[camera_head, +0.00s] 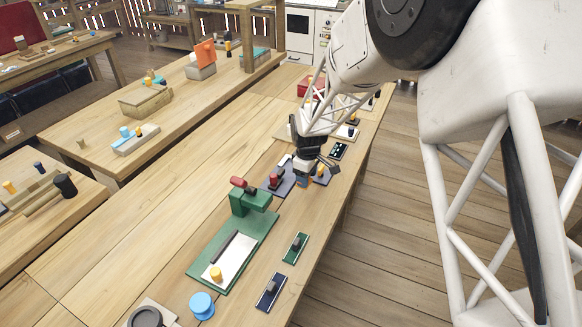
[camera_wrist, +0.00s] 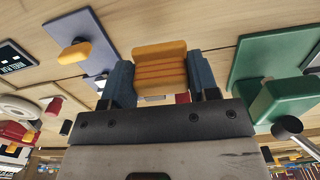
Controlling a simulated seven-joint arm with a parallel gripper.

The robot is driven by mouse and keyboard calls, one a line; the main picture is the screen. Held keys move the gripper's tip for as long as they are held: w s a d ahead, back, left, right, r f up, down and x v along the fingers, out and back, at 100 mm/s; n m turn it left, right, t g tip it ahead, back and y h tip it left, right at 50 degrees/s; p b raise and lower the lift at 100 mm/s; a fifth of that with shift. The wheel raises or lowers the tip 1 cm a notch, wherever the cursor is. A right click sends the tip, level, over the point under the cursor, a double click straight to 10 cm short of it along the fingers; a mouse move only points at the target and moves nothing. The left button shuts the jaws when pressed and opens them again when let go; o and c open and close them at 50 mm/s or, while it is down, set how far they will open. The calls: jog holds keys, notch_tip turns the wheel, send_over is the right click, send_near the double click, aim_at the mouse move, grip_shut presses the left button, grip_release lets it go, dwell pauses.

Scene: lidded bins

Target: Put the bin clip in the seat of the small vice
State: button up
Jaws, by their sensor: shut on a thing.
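My gripper (camera_head: 306,180) is low over the long workbench, beside a grey-blue plate with a dark and red fixture (camera_head: 276,177). In the wrist view its blue fingers (camera_wrist: 160,80) are shut on an orange ribbed block (camera_wrist: 160,68), which I take to be the bin clip. The clip sits between the fingers with its ribbed face showing. In the head view the clip is too small or hidden to make out. I cannot tell for certain which fixture is the small vice; the grey-blue one may be it. A bit of red (camera_wrist: 182,98) shows behind the clip.
A green press (camera_head: 250,197) with a red handle stands nearer on the bench; its green body also shows in the wrist view (camera_wrist: 285,98). A second grey-blue plate (camera_wrist: 97,62) bears a yellow knob (camera_wrist: 74,52). A blue spool (camera_head: 202,305) and small plates lie nearer.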

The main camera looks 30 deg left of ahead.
jog(key=shift+s+a+n, duration=0.3)
jog(key=shift+s+a, duration=0.2)
jog(key=shift+s, duration=0.15)
jog(key=shift+w+a, duration=0.1)
jog(key=shift+w, duration=0.05)
jog(key=w+a, duration=0.3)
jog(key=w, duration=0.1)
jog(key=w+a+f, duration=0.1)
jog(key=w+a, duration=0.2)
jog(key=w, duration=0.1)
jog(key=w+a, duration=0.3)
jog(key=w, duration=0.1)
jog(key=shift+w+a+f, duration=0.2)
jog(key=shift+w, duration=0.1)
jog(key=shift+f, duration=1.75)
jog(key=shift+f, duration=0.1)
jog(key=o, duration=1)
